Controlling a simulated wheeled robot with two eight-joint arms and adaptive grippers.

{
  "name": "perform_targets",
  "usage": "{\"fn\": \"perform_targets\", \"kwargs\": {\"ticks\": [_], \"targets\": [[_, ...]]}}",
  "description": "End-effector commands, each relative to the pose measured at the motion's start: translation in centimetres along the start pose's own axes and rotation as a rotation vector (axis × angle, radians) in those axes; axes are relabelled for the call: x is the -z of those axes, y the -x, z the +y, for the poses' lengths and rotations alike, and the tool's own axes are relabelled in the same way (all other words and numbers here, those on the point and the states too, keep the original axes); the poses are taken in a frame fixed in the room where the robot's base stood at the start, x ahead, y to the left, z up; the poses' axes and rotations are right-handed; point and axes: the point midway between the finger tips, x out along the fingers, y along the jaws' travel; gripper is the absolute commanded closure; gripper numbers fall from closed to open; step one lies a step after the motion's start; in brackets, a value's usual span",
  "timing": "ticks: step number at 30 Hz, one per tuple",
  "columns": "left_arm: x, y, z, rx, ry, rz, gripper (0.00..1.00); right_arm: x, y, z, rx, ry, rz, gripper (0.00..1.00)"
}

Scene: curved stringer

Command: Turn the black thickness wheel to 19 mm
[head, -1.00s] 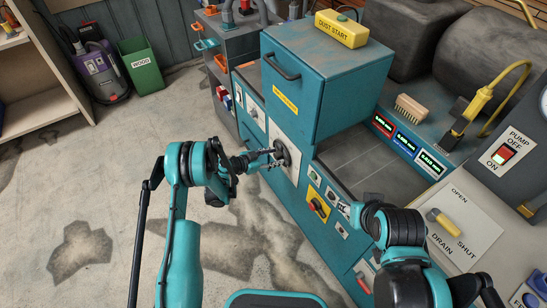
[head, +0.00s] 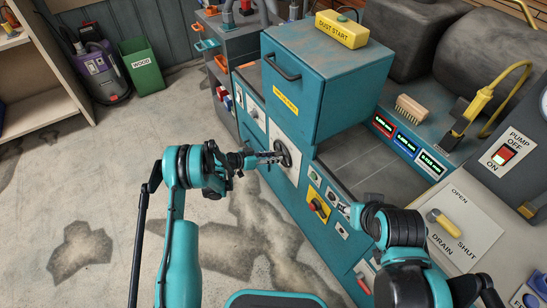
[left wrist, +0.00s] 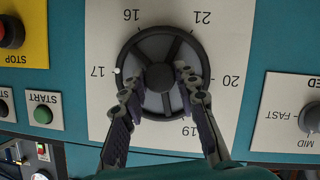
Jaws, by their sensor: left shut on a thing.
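The black thickness wheel (head: 283,153) is on the white dial plate on the teal machine's front. In the left wrist view the wheel (left wrist: 145,38) has spokes and a round hub, and the plate's numbers 16, 17, 19, 20 and 21 appear upside down around it. A small white mark at the rim is beside 17. My left gripper (head: 274,157) reaches the wheel from the left; in the wrist view its fingers (left wrist: 174,78) are inside the rim, on either side of the hub. My right gripper (head: 344,209) is partly hidden behind its arm; its jaws are unclear.
A red STOP button (left wrist: 10,32), a green START button (left wrist: 42,116) and a FAST/MID knob (left wrist: 309,117) flank the dial plate. In the head view, a yellow and red switch (head: 319,207) is right of the wheel. Open floor lies left of the machine.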

Motion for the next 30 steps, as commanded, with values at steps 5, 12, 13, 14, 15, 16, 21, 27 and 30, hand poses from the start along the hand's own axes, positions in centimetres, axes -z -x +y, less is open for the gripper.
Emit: {"fn": "perform_targets", "kwargs": {"ticks": [5, 12, 13, 14, 15, 16, 21, 27, 30], "targets": [[0.01, 0.0, -0.16, -0.044, 0.108, 0.001, 0.99, 0.0, 0.0, 0.0, 0.0, 0.0, 0.0, 0.6], [0.01, -0.03, -0.18, -0.084, 0.204, 0.001, 0.99, 0.0, 0.0, 0.0, 0.0, 0.0, 0.0, 0.6], [0.01, -0.03, -0.18, -0.087, 0.211, 0.001, 0.99, 0.0, 0.0, 0.0, 0.0, 0.0, 0.0, 0.6], [0.01, -0.03, -0.17, -0.09, 0.218, 0.001, 0.99, 0.0, 0.0, 0.0, 0.0, 0.0, 0.0, 0.6], [0.01, -0.03, -0.16, -0.093, 0.226, 0.001, 0.99, 0.0, 0.0, 0.0, 0.0, 0.0, 0.0, 0.6], [0.01, -0.04, -0.16, -0.095, 0.23, 0.001, 0.99, 0.0, 0.0, 0.0, 0.0, 0.0, 0.0, 0.6], [0.01, -0.04, -0.17, -0.099, 0.241, 0.001, 0.99, 0.0, 0.0, 0.0, 0.0, 0.0, 0.0, 0.6], [0.01, -0.05, -0.17, -0.099, 0.241, 0.001, 0.99, 0.0, 0.0, 0.0, 0.0, 0.0, 0.0, 0.6], [0.01, -0.05, -0.17, -0.099, 0.241, 0.001, 0.67, 0.0, 0.0, 0.0, 0.0, 0.0, 0.0, 0.6]]}}
